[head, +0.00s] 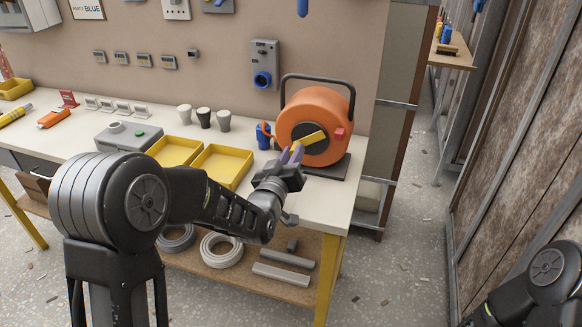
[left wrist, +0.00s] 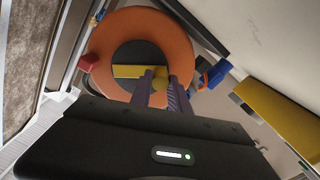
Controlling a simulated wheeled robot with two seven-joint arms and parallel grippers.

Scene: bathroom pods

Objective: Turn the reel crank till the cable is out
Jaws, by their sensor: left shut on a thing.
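The orange cable reel (head: 322,107) stands on a dark base at the right end of the workbench, its black handle arched over it. Its yellow crank bar (head: 311,141) lies across the dark hub. The reel also shows in the left wrist view (left wrist: 178,43), with the crank bar (left wrist: 126,71) across its hub. My left gripper (head: 293,153) is at the crank's lower left end, its purple-grey fingers shut on the yellow crank knob (left wrist: 159,84). A blue plug (head: 263,135) on an orange cable end is beside the reel. My right gripper is out of frame.
Yellow trays (head: 240,181), a grey box (head: 128,138) and several cups (head: 204,117) stand left of the reel on the bench (head: 330,201). A grey wall socket (head: 264,65) hangs behind. Rough panels (head: 518,150) line the right side, with open floor between.

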